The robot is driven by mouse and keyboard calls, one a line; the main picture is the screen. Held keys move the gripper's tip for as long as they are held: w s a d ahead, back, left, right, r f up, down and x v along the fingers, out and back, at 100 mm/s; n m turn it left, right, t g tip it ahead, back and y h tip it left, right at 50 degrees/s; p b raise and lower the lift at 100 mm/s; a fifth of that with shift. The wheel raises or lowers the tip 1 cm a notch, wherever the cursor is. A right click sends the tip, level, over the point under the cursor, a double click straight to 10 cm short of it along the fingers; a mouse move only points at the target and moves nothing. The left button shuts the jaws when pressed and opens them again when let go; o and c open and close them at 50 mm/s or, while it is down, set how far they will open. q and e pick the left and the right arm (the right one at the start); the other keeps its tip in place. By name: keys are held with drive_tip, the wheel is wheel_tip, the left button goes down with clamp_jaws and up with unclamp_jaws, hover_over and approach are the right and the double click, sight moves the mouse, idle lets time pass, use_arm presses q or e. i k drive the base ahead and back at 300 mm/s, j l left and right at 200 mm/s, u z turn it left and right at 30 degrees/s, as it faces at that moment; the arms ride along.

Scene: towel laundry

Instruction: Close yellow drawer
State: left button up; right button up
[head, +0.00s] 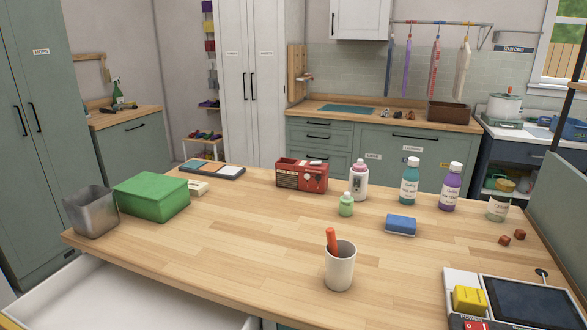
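An open drawer (120,298) juts out from under the near left edge of the wooden table in the head view. Its inside is white and looks empty where I can see it. A small strip of yellow shows at the bottom left corner, at the drawer's outer edge. The drawer's front is mostly cut off by the bottom of the picture. Neither of my grippers is in view.
The wooden table (230,235) holds a metal bin (90,212), a green box (151,197), a red radio (302,175), several bottles, a blue sponge (401,224) and a white cup (340,267). A device with a dark screen (528,303) is at the near right. The table's left middle is clear.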

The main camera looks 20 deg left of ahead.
sight(92, 292)
drive_tip(key=k+j+u, duration=0.1)
drive_tip(key=u, duration=1.9)
